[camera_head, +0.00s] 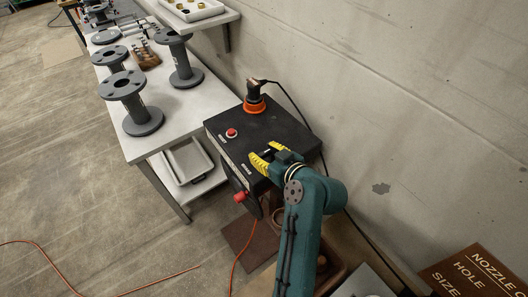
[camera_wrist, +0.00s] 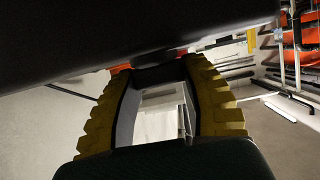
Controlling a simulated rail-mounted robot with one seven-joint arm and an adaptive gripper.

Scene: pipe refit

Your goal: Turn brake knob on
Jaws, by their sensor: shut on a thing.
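A black control box (camera_head: 270,128) stands at the end of the workbench, against the wall. My gripper (camera_head: 264,154) is over the front right part of its top, its yellow fingers low against the surface. The fingers stand apart around a small dark part, which seems to be the brake knob; they hide most of it, so its turn position cannot be told. In the wrist view the fingertips (camera_wrist: 158,66) meet the dark box surface (camera_wrist: 130,30). A white label lies on the box top beside the fingers.
A red button (camera_head: 231,133) is on the box top and a larger red knob (camera_head: 240,197) on its front. An orange-based device (camera_head: 254,104) with a cable stands at the back. Grey flanged pipes (camera_head: 133,105) stand on the bench (camera_head: 190,112).

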